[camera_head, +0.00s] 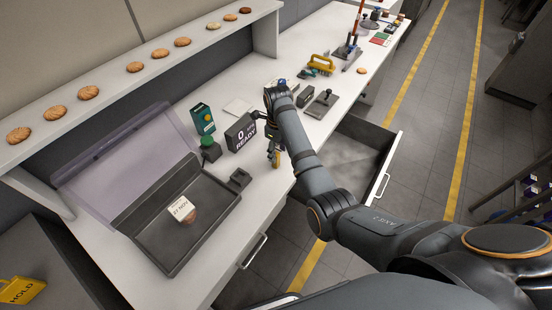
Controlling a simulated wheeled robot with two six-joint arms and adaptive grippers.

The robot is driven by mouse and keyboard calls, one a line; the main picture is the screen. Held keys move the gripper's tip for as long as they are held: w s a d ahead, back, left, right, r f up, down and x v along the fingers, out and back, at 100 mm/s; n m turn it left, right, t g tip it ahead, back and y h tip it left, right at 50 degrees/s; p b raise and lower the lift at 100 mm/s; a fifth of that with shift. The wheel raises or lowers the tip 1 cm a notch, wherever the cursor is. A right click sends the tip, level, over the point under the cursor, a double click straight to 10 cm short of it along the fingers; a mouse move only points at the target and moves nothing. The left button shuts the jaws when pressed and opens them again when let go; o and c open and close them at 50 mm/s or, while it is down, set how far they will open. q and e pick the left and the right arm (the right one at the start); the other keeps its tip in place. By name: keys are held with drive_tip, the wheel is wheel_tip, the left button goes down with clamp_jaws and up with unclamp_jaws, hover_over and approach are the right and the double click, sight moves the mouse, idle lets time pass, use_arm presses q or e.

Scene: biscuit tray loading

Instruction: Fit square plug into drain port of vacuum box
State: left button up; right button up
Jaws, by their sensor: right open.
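The vacuum box (150,262) is a dark open tray at the left of the counter, with its see-through lid (110,165) raised behind it. A card marked 21 NOV and a biscuit (190,216) lie inside. A small dark square block with an opening (240,178) sits at the box's right side; it looks like the drain port. My right gripper (274,160) is open, pointing down over the counter right of this block and apart from it. I cannot make out the square plug for certain. My left gripper is not in view.
A READY display (240,133), a green-knobbed item (210,148) and a green box (203,119) stand behind the vacuum box. A grey press-like tool (321,103) and a yellow-handled tool (322,64) lie farther along. A drawer (388,165) is open under my right arm. Biscuits line the shelf (110,88).

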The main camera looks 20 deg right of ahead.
drive_tip(key=shift+f, duration=0.45)
drive_tip(key=shift+a+f, duration=0.1)
drive_tip(key=shift+f, duration=0.1)
drive_tip(key=f, duration=0.2)
drive_tip(key=f+p, duration=0.1)
drive_tip(key=f, duration=0.1)
drive_tip(key=shift+w+a+p, duration=0.15)
drive_tip(key=shift+a+p, duration=0.05)
drive_tip(key=shift+p, duration=0.1)
drive_tip(key=shift+f, duration=0.4)
clamp_jaws()
